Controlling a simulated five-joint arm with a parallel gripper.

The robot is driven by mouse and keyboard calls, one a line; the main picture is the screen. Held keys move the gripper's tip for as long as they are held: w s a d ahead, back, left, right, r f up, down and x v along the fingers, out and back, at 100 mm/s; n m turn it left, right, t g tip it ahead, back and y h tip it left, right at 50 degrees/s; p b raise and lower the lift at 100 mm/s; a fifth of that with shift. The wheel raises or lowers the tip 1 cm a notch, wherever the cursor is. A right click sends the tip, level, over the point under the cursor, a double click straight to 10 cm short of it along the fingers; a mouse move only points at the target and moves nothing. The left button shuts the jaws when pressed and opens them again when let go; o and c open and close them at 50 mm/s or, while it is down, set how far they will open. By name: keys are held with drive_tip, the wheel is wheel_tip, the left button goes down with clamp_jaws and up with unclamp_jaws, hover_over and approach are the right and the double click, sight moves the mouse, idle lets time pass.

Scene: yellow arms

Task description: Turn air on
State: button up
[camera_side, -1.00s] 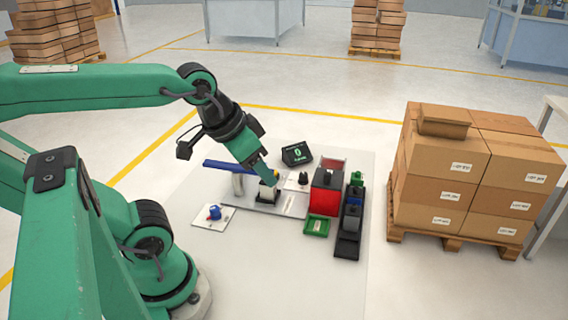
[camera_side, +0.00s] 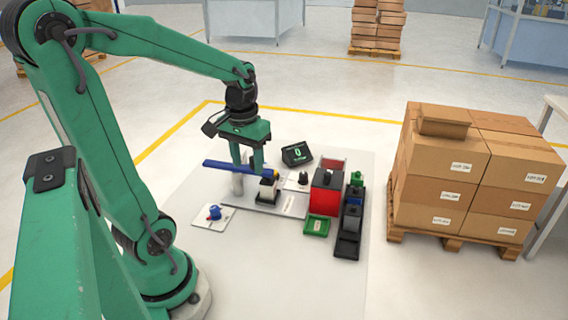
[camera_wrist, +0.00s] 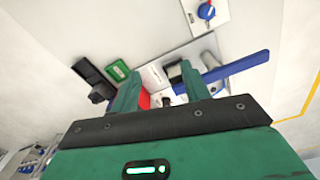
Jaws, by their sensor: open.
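A blue valve knob (camera_side: 214,212) stands on a small white plate (camera_side: 226,216) on the floor mat, at the near left of the work area. In the wrist view the blue knob (camera_wrist: 206,11) is at the top edge, on its white plate (camera_wrist: 222,14). My gripper (camera_side: 248,171) points down, with its two fingers apart and nothing seen between them. It is above and to the right of the knob, over the bench fixture by the long blue bar (camera_side: 228,167). In the wrist view my gripper (camera_wrist: 158,76) is open over the fixture.
A black display (camera_side: 297,154) showing a green 0 is behind the fixture. A red and black box (camera_side: 326,194), a green tray (camera_side: 317,227) and a black rack (camera_side: 347,244) are to the right. Stacked cartons (camera_side: 440,190) stand farther right. The mat's front is clear.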

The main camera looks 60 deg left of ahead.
drive_tip(key=s+a+f+n+g+h, duration=0.1)
drive_tip(key=s+a+f+n+g, duration=0.15)
drive_tip(key=a+f, duration=0.35)
drive_tip(key=n+h, duration=0.3)
approach(214, 207)
drive_tip(key=shift+w+d+f+g, duration=0.1)
drive_tip(key=shift+f+g, duration=0.35)
drive_tip(key=shift+f, duration=0.1)
drive_tip(key=shift+f, duration=0.1)
drive_tip(key=shift+x, duration=3.85)
drive_tip(key=shift+w+d, duration=0.15)
drive_tip(key=shift+w, duration=0.05)
drive_tip(key=shift+n, duration=0.25)
drive_tip(key=c, duration=1)
